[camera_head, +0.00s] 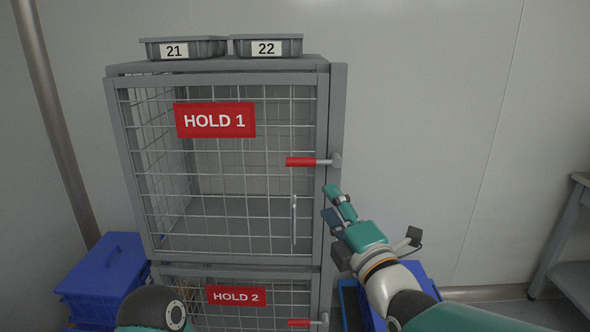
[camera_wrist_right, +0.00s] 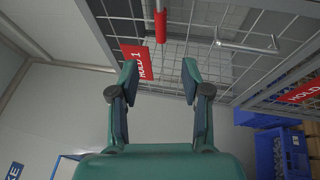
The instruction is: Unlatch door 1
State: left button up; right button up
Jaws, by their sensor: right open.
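Door 1 is the upper wire-mesh door with a grey frame (camera_head: 225,79) and a red HOLD 1 sign (camera_head: 215,120); it looks closed. Its latch has a red grip (camera_head: 300,161) lying horizontally across the right side of the door, with a metal pivot (camera_head: 336,160) on the frame. My right gripper (camera_head: 331,204) is open and empty, below the latch and apart from it. In the right wrist view the red grip (camera_wrist_right: 160,28) stands beyond the open fingers (camera_wrist_right: 158,85). My left gripper is out of view.
A metal pull handle (camera_head: 294,220) is on door 1. Below is the HOLD 2 door (camera_head: 237,296) with its own red latch (camera_head: 300,323). Trays 21 (camera_head: 205,48) and 22 (camera_head: 290,46) sit on top. Blue crates (camera_head: 103,280) stand at left. A grey bench (camera_head: 562,225) is at right.

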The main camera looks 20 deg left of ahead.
aim_at(298, 165)
jog(key=p+x, duration=0.2)
jog(key=x, duration=1.3)
jog(key=shift+w+f, duration=0.1)
jog(key=shift+w, duration=0.05)
grip_shut()
jog(key=shift+a, duration=0.55)
jog(key=shift+w+d+f, duration=0.1)
jog(key=shift+d+f, duration=0.05)
jog(key=shift+d, duration=0.2)
